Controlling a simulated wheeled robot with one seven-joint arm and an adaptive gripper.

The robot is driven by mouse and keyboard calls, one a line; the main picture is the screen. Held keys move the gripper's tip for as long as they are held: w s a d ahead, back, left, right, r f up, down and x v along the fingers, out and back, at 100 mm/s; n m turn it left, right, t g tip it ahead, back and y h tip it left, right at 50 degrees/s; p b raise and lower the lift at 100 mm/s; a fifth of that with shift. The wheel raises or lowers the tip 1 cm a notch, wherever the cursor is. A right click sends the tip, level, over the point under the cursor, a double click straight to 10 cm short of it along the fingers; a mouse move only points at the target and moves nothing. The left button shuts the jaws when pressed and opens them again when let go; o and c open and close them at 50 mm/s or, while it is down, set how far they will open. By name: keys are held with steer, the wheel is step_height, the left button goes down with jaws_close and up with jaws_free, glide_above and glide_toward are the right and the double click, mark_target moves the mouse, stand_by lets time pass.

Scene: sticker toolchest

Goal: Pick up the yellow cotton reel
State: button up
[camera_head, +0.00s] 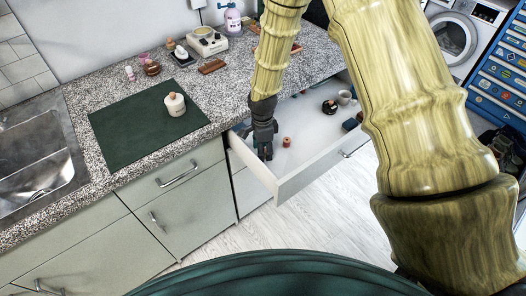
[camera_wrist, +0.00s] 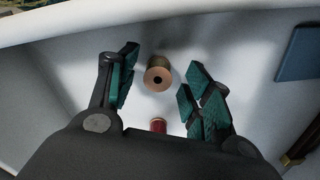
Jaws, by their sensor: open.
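A cotton reel with a copper-coloured end and a dull yellow-olive side (camera_wrist: 157,73) stands in the open white drawer. It lies between the fingertips of my gripper (camera_wrist: 162,78) in the wrist view, with a visible gap on each side. My gripper also shows in the head view (camera_head: 264,150), reaching down into the drawer, open and empty. A red reel (camera_wrist: 158,125) sits closer to the palm in the wrist view, partly hidden by the gripper body. One small reel (camera_head: 287,142) shows right of my gripper in the head view; I cannot tell which one it is.
The drawer's front wall (camera_head: 318,172) and side wall (camera_head: 252,168) rise around my gripper. A dark cup (camera_head: 329,106) and a pale cup (camera_head: 345,97) stand farther back. A blue flat thing (camera_wrist: 299,54) lies right. The counter (camera_head: 215,90) overhangs behind.

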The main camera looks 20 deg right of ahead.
steer(key=shift+s+f, duration=0.15)
steer(key=shift+f, duration=0.25)
steer(key=c, duration=0.8)
steer(key=shift+r, duration=0.1)
